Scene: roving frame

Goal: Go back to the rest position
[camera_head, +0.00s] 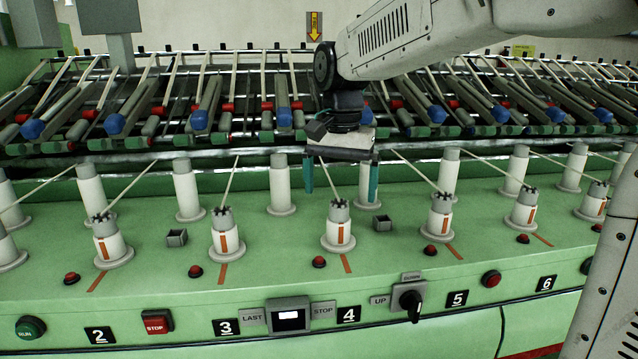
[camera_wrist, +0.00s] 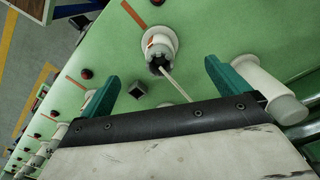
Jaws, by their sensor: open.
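My gripper (camera_head: 340,182) hangs from my arm over the green roving frame (camera_head: 272,231), at the middle of the head view. Its two teal fingers are spread apart with nothing between them, and they also show in the wrist view (camera_wrist: 160,88). Below and between the fingers in the head view stands a white bobbin-like spindle (camera_head: 338,226) with a dark notched top and an orange mark. In the wrist view this kind of spindle (camera_wrist: 158,45) lies beyond the fingertips, with a pale strand running from it toward the gripper. The fingers look apart from it.
Several more spindles (camera_head: 112,240) and tall white tubes (camera_head: 187,192) stand in rows across the green deck. Rollers and arms with blue ends (camera_head: 284,116) lie behind. The front panel has buttons, a display (camera_head: 288,315) and a black knob (camera_head: 410,300).

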